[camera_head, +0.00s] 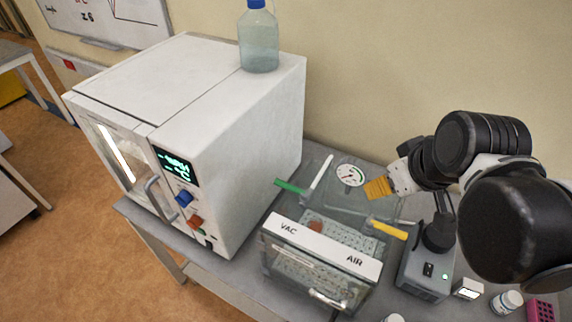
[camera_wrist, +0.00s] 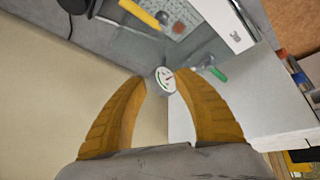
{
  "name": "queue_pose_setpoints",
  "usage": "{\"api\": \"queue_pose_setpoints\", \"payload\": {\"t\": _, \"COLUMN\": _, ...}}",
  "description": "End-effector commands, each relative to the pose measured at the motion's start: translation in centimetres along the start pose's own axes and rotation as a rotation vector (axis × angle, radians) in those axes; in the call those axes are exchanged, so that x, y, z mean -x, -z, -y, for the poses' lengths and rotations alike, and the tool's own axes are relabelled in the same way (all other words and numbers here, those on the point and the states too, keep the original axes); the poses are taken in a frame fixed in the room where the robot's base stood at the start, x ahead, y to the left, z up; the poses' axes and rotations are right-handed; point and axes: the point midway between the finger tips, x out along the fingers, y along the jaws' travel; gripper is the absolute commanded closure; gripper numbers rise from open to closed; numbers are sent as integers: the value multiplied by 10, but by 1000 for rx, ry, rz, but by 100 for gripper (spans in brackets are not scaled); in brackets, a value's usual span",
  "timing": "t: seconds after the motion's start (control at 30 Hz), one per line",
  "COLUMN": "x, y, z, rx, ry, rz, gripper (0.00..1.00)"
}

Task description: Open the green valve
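The green valve handle (camera_head: 290,186) lies at the left behind the clear box (camera_head: 324,258), beside the white oven. It also shows in the wrist view (camera_wrist: 218,73), right of my fingertips. A yellow valve handle (camera_head: 388,229) is at the box's right side. It also shows in the wrist view (camera_wrist: 140,13). A round gauge (camera_head: 350,175) stands behind the box; in the wrist view the gauge (camera_wrist: 165,80) appears between my fingertips. My gripper (camera_head: 368,189) has orange fingers, which are apart and empty in the wrist view (camera_wrist: 163,78). It is right of the green handle, clear of it.
A large white oven (camera_head: 190,120) stands left of the green handle, with a blue-capped bottle (camera_head: 258,40) on top. The wall (camera_head: 400,60) is close behind. A grey device (camera_head: 427,270), a small jar (camera_head: 506,302) and a pink rack (camera_head: 540,311) are at the right.

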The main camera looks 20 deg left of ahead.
Motion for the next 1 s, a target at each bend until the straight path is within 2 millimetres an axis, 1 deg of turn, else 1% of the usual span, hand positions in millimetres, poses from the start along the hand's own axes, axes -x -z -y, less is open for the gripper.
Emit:
{"api": "queue_pose_setpoints", "payload": {"t": 0.03, "x": -13, "y": 21, "z": 18, "rx": 102, "ry": 41, "rz": 2, "gripper": 63}}
{"api": "queue_pose_setpoints", "payload": {"t": 0.1, "x": -28, "y": 46, "z": 44, "rx": 245, "ry": 96, "rz": 5, "gripper": 63}}
{"api": "queue_pose_setpoints", "payload": {"t": 0.2, "x": -47, "y": 73, "z": 80, "rx": 424, "ry": 163, "rz": 4, "gripper": 63}}
{"api": "queue_pose_setpoints", "payload": {"t": 0.3, "x": -62, "y": 90, "z": 109, "rx": 556, "ry": 213, "rz": -1, "gripper": 63}}
{"api": "queue_pose_setpoints", "payload": {"t": 0.4, "x": -71, "y": 99, "z": 128, "rx": 637, "ry": 241, "rz": -5, "gripper": 63}}
{"api": "queue_pose_setpoints", "payload": {"t": 0.57, "x": -81, "y": 102, "z": 138, "rx": 676, "ry": 256, "rz": -8, "gripper": 63}}
{"api": "queue_pose_setpoints", "payload": {"t": 0.67, "x": -95, "y": 101, "z": 141, "rx": 676, "ry": 256, "rz": -8, "gripper": 63}}
{"api": "queue_pose_setpoints", "payload": {"t": 0.9, "x": -142, "y": 98, "z": 152, "rx": 672, "ry": 254, "rz": -8, "gripper": 63}}
{"api": "queue_pose_setpoints", "payload": {"t": 1.0, "x": -158, "y": 96, "z": 156, "rx": 672, "ry": 254, "rz": -8, "gripper": 63}}
